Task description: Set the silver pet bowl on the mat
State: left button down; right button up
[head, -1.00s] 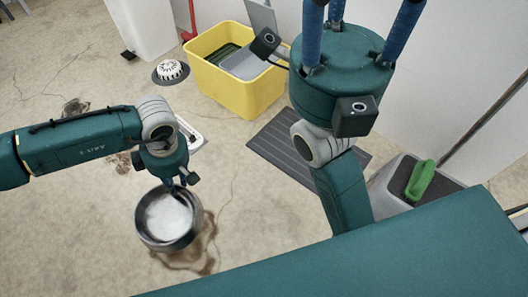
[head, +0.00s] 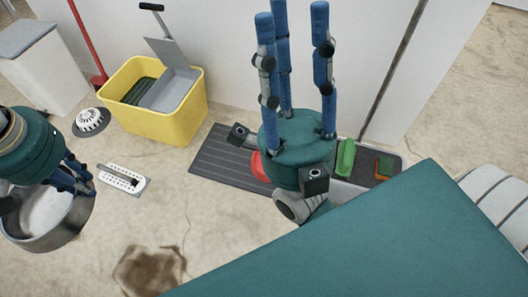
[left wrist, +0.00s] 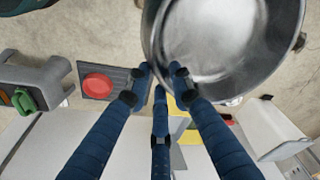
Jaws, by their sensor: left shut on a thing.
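The silver pet bowl (head: 58,235) hangs at the left edge of the head view, its pale inside showing. My left gripper (head: 75,183) is shut on its rim. In the left wrist view the bowl (left wrist: 215,38) fills the upper right, with my blue fingers (left wrist: 160,78) at its near rim. The dark grey ribbed mat (head: 222,158) lies on the floor right of the bowl, apart from it. A red round thing (head: 260,166) is on the mat, partly hidden by my right arm. My right gripper (head: 293,40) points up, fingers apart and empty.
A yellow bucket (head: 165,122) stands behind, left of the mat. A white domed thing (head: 91,121) and a white slotted thing (head: 122,181) lie on the floor. A grey box with a green-handled item (head: 346,158) is right of the mat.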

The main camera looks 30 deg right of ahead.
aim_at(223, 151)
jog(key=i+j+z, duration=0.15)
jog(key=z, duration=0.3)
jog(key=i+j+z, duration=0.25)
jog(key=z, duration=0.2)
jog(key=i+j+z, duration=0.2)
jog(key=z, duration=0.25)
jog(key=i+j, duration=0.1)
jog(key=j, duration=0.25)
jog(key=i+j+z, duration=0.1)
jog(key=j, duration=0.25)
jog(key=i+j, duration=0.15)
jog(key=j, duration=0.25)
